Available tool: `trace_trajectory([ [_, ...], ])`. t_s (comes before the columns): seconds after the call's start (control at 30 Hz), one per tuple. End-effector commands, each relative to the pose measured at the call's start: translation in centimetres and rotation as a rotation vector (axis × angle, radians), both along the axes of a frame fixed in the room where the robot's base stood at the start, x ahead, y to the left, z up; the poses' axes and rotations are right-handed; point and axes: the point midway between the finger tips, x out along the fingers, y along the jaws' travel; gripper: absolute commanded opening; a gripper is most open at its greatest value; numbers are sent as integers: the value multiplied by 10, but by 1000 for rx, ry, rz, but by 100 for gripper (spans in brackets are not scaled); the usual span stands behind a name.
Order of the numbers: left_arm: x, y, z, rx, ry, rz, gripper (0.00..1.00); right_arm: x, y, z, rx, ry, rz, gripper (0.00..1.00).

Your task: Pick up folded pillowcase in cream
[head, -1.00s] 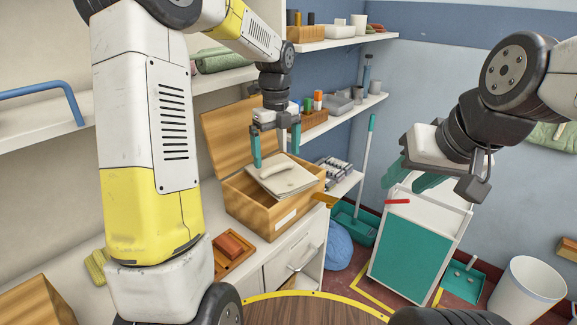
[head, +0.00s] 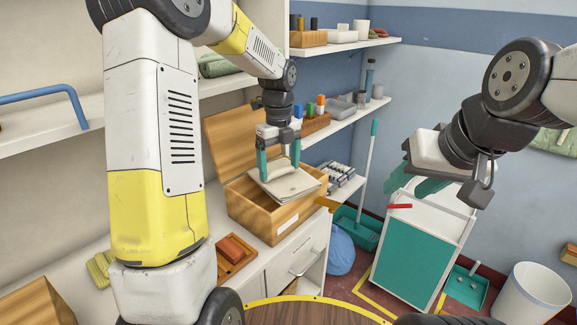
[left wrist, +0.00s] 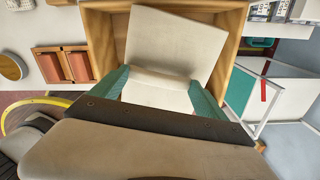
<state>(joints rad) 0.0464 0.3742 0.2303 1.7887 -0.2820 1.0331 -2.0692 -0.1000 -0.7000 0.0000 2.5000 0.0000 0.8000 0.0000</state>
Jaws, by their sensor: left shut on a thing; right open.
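The cream folded pillowcase (head: 291,184) is a flat, squarish cloth at the mouth of an open wooden box (head: 262,215). My left gripper (head: 280,165) points down over it, with its teal fingers on either side of a raised cream fold. In the left wrist view the pillowcase (left wrist: 176,45) spreads beyond the fingers, and the rounded fold (left wrist: 160,88) lies between them. The gripper is shut on it. Whether its underside touches the box is hidden. My right gripper (head: 430,180) is open and empty, in the air at the right.
The box's raised lid (head: 236,135) stands behind the left gripper. Shelves (head: 345,123) with small items are at the back. A white and teal cart (head: 415,250) stands below the right gripper. A tray (head: 236,258) with a reddish-brown block lies on the counter.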

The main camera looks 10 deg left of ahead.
Motion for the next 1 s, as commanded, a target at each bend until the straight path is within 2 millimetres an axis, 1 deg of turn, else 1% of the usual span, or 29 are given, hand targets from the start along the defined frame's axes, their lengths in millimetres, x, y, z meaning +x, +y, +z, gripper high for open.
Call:
trace_trajectory([
  [0.17,0,0,8,0,-1,0,42,0,0,0,0,0,0,43],
  [0.27,1,0,18,0,-4,0,42,0,0,0,0,0,0,43],
  [0.4,1,0,37,-2,-4,0,42,0,0,0,0,0,0,43],
  [0.57,-34,-7,40,1,-2,-1,42,0,0,0,0,0,0,43],
  [0.8,-98,-21,45,1,-3,-2,42,0,0,0,0,0,0,43],
  [0.9,-120,-27,47,1,-2,-2,42,0,0,0,0,0,0,43],
  [1.0,-137,-30,49,1,-2,-1,42,0,0,0,0,0,0,43],
])
